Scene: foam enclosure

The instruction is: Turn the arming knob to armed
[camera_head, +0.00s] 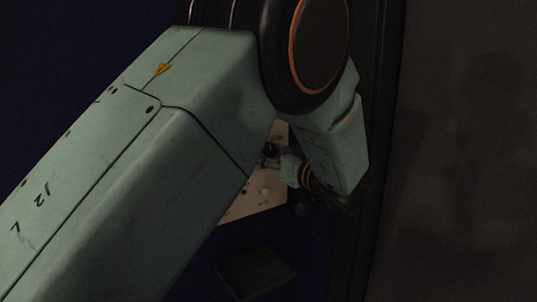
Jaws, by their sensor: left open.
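A pale panel (248,207) shows in the head view, partly hidden behind my left arm. It carries a small light round part (264,190) and small dark marks. I cannot tell whether the round part is the arming knob, and no armed marking can be read. My left gripper (269,155) is small and dark at the end of the arm, in front of the panel's upper right. Its jaws are open. I cannot tell whether its fingers touch anything on the panel. My right gripper is not in view.
A dark flat box-like thing (255,272) lies below the panel. A dark upright edge (376,200) and a grey wall (465,150) stand close on the right of my arm. Dark blue surfaces (70,60) fill the background. The light is dim.

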